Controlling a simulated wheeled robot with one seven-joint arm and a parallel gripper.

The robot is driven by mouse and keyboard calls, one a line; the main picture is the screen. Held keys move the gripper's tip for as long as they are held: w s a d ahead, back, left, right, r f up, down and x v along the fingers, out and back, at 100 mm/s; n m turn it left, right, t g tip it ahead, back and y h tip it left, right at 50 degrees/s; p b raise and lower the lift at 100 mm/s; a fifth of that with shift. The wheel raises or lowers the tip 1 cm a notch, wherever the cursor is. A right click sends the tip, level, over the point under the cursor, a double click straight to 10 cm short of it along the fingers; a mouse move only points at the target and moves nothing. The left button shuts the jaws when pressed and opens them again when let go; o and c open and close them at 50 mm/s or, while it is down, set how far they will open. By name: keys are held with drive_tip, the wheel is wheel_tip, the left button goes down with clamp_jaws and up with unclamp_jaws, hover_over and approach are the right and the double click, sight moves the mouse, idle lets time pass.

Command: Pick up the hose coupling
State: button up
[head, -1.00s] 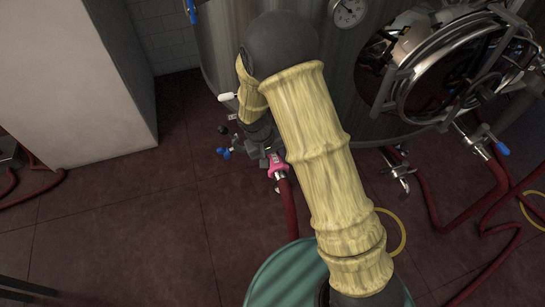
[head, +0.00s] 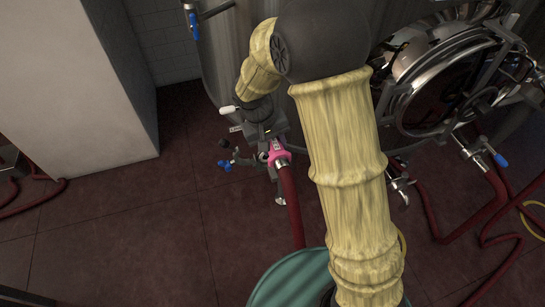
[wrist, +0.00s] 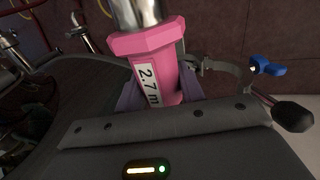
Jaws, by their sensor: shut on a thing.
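The hose coupling (head: 279,154) is a bright pink collar on the end of a dark red hose (head: 291,205). In the wrist view the pink coupling (wrist: 145,52), with a white "2.7 m" label, sits between the purple fingers of my gripper (wrist: 160,92). The fingers are shut on its sides, and a shiny metal end points away toward the top of the picture. In the head view my gripper (head: 270,146) is at the coupling, with the fingertips hard to make out. My arm hides part of the hose's surroundings.
A blue-handled valve (head: 225,166) is just left of the coupling; its blue handle (wrist: 266,67) also shows in the wrist view. A large steel tank (head: 240,60) stands behind, with a round hatch (head: 440,95) at right. Red tiled floor (head: 130,230) is clear at left.

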sight(278, 139)
wheel_tip(278, 139, up, 6)
drive_tip(key=shift+f, duration=0.1)
idle(0.5)
